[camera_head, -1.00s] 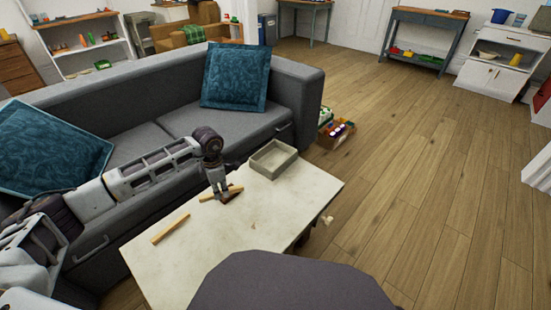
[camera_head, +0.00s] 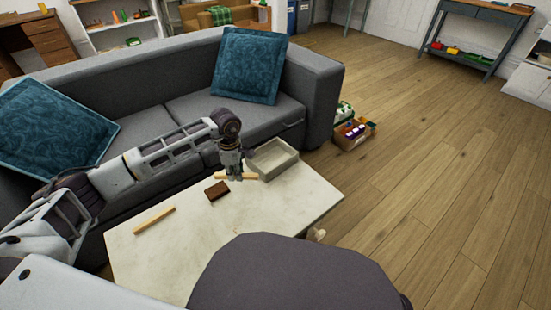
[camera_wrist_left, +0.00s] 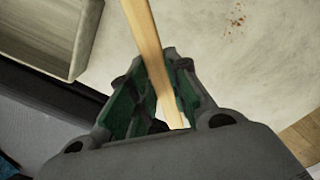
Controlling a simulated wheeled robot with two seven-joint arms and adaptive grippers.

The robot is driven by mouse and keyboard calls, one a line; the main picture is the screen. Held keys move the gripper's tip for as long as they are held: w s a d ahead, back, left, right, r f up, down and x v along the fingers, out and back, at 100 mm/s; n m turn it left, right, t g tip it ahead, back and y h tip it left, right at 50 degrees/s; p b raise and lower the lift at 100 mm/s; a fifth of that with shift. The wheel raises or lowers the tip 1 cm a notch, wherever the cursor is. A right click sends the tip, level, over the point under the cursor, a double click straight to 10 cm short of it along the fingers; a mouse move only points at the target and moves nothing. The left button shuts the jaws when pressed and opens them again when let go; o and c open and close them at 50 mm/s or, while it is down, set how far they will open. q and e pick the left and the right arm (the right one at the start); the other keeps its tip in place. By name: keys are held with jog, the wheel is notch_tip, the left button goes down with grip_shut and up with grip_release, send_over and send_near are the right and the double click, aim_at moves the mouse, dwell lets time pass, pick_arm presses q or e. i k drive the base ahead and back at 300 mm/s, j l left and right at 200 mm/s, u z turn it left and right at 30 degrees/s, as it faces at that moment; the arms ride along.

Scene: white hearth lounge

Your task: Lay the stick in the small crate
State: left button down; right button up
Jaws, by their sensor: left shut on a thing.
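My left gripper (camera_head: 236,177) is shut on a light wooden stick (camera_head: 250,177) above the marble-topped table, close to the near left side of the small crate. In the left wrist view the stick (camera_wrist_left: 143,35) runs up between the fingers (camera_wrist_left: 150,85). The small crate (camera_head: 286,166) is a pale grey, open, shallow box at the table's far edge; its inside looks empty. Part of the crate (camera_wrist_left: 85,40) shows at the upper left of the left wrist view. The stick is outside the crate. My right gripper is not in view.
The pale table (camera_head: 180,255) also bears a second wooden stick (camera_head: 154,220) at the left and a brown block (camera_head: 217,190) near my left gripper. A grey sofa (camera_head: 180,110) stands right behind the table. A box of goods (camera_head: 352,134) sits on the floor.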

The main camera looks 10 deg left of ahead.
aim_at(277, 164)
jog(key=i+l+u, duration=0.15)
jog(key=i+l, duration=0.15)
jog(key=i+l+u, duration=0.15)
jog(key=i+l, duration=0.15)
jog(key=l, duration=0.2)
jog(key=i+l+u, duration=0.2)
jog(key=l, duration=0.25)
jog(key=i, duration=0.05)
